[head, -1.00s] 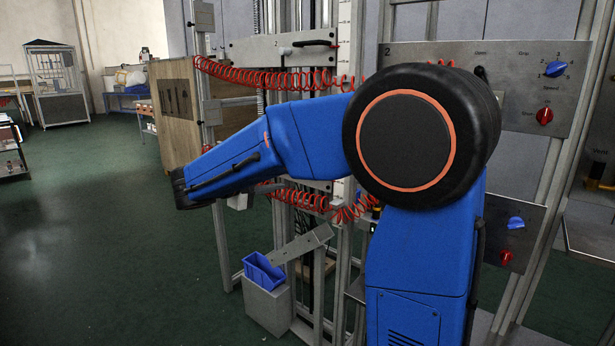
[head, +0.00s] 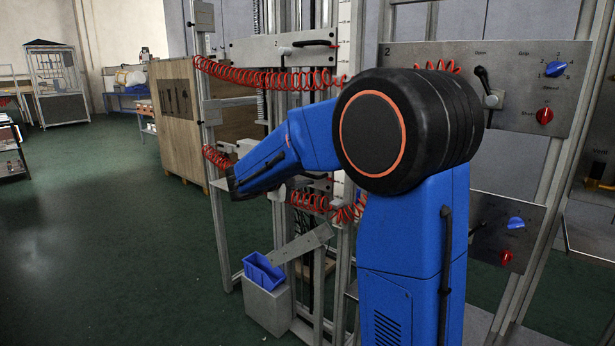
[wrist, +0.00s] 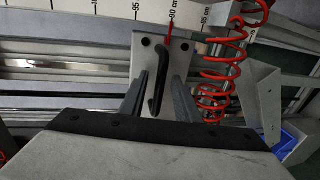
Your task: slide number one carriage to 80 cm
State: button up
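In the wrist view, a pale carriage plate (wrist: 146,48) with dark bolts carries a black bent handle (wrist: 161,68). My gripper (wrist: 163,88) is open, with one finger on each side of the handle and a gap to it. A red pointer (wrist: 170,32) on the plate meets the scale (wrist: 110,8) near the mark that looks like 90 cm. No carriage number is readable. In the head view, my gripper (head: 232,183) is a dark end at the lower left of my blue arm. The arm hides much of the lower carriage there.
An upper carriage (head: 262,51) with a black handle sits higher on the frame. Red coiled hoses (head: 262,78) hang close by, one (wrist: 222,62) just right of the plate. A panel marked 2 (head: 430,54) stands right. A blue bin (head: 262,272) sits low; floor at left is clear.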

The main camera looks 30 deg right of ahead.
jog(key=shift+d, duration=0.15)
grip_shut()
notch_tip(320, 180, down, 11)
jog(key=shift+r, duration=0.15)
dwell(0.3)
grip_release()
